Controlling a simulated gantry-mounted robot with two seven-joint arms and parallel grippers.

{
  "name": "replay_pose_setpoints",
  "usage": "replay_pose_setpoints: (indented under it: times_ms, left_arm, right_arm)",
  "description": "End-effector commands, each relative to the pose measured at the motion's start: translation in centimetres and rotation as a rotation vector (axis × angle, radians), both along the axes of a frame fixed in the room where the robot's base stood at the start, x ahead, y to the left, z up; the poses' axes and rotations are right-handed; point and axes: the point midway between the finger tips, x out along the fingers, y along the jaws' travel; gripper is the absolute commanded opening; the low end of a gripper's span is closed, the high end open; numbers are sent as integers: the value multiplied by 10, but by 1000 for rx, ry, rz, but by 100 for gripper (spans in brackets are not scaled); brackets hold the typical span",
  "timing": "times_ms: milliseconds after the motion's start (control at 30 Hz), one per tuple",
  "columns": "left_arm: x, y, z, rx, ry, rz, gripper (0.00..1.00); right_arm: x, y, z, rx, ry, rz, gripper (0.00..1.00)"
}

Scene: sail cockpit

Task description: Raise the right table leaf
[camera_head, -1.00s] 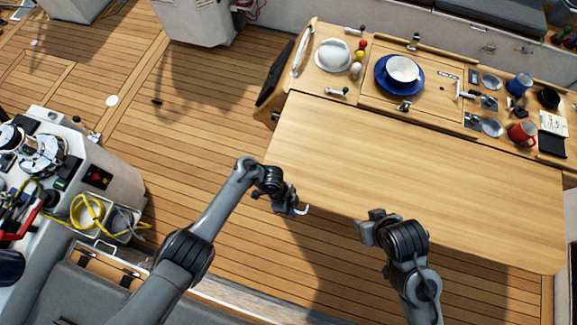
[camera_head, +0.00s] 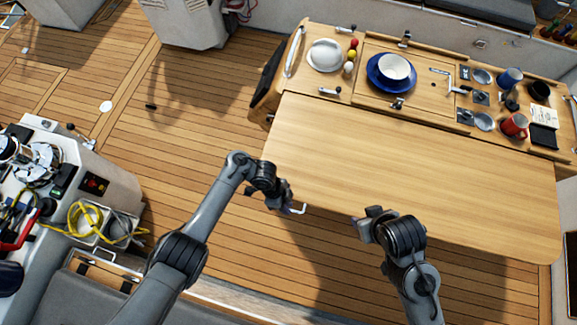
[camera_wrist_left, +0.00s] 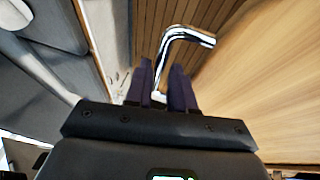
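The near wooden table leaf (camera_head: 400,170) is a wide, bare panel along the front of the table (camera_head: 345,98). It looks about level, with shadow on the floor below its near edge. My left gripper (camera_head: 289,207) is beside the leaf's near-left edge, with a bent chrome rod (camera_head: 302,209) at its fingertips. In the left wrist view, the fingers (camera_wrist_left: 162,88) are closed around the rod (camera_wrist_left: 180,35), and the leaf (camera_wrist_left: 265,80) is to the right. My right gripper (camera_head: 366,222) is by the leaf's near edge; its finger opening is unclear. The leaf's underside is hidden.
The table's fixed top carries a blue plate with a white bowl (camera_head: 394,68), a white dish (camera_head: 325,55), mugs (camera_head: 513,125) and small fittings. A console with yellow rope (camera_head: 85,215) stands at left. Open teak floor (camera_head: 180,140) lies between console and table.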

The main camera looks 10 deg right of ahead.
Motion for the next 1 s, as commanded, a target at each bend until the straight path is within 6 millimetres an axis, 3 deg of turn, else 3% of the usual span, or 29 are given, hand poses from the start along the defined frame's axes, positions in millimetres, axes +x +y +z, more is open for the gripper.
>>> replay_pose_setpoints:
  times_ms: [200, 400, 1000]
  left_arm:
    - [14, 12, 40, 1, -4, 0, 23]
    - [20, 18, 62, 3, -1, -1, 23]
    - [23, 21, 67, 1, 1, -1, 23]
  right_arm:
    - [0, 0, 13, 0, 0, 0, 43]
    - [0, -1, 30, -4, -1, 2, 43]
    - [0, -2, 34, -8, -1, 6, 43]
